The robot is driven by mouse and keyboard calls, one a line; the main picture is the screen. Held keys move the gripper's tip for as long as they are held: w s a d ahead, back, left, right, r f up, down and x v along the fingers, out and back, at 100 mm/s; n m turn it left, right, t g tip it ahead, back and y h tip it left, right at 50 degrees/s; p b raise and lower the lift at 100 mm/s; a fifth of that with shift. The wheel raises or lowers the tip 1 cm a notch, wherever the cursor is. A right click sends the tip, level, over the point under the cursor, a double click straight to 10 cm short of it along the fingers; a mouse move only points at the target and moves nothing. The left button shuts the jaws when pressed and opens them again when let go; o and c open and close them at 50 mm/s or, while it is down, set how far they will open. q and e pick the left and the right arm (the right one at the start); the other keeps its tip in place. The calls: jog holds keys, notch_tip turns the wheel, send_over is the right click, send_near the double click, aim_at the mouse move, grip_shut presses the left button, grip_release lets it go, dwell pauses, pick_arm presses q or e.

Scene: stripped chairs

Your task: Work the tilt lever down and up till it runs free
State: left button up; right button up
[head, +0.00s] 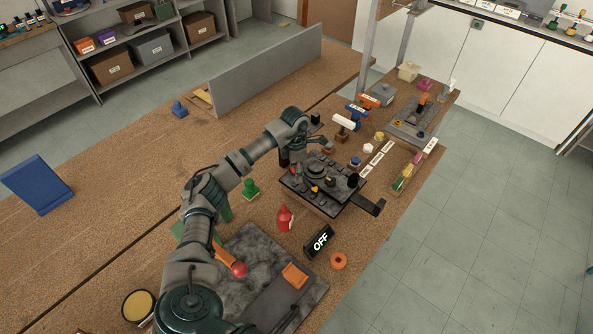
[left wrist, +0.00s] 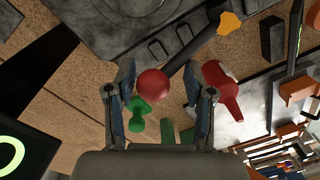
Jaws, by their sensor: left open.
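The dark chair tilt mechanism (head: 322,176) lies on the brown bench, with a black bar (head: 368,205) jutting from its right end. It fills the top of the left wrist view (left wrist: 130,25). My left gripper (head: 298,166) is at its left end, fingers pointing down. In the left wrist view the fingers (left wrist: 160,98) are open, with a red ball (left wrist: 152,84) showing between them and gaps on both sides. I cannot tell how deep the ball lies, or which part is the tilt lever. My right gripper is not in view.
A red bottle (head: 285,218), a black OFF sign (head: 319,241) and an orange ring (head: 339,261) stand nearby. A green piece (head: 250,188) stands left of the mechanism. A dark slab (head: 252,250) lies in front. Small parts crowd the bench's far right; its left is mostly clear.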

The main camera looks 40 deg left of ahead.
pick_arm(q)
jog(key=shift+a, duration=0.25)
grip_shut()
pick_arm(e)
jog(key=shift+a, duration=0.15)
pick_arm(q)
jog(key=shift+d+r, duration=0.1)
jog(key=shift+d, duration=0.05)
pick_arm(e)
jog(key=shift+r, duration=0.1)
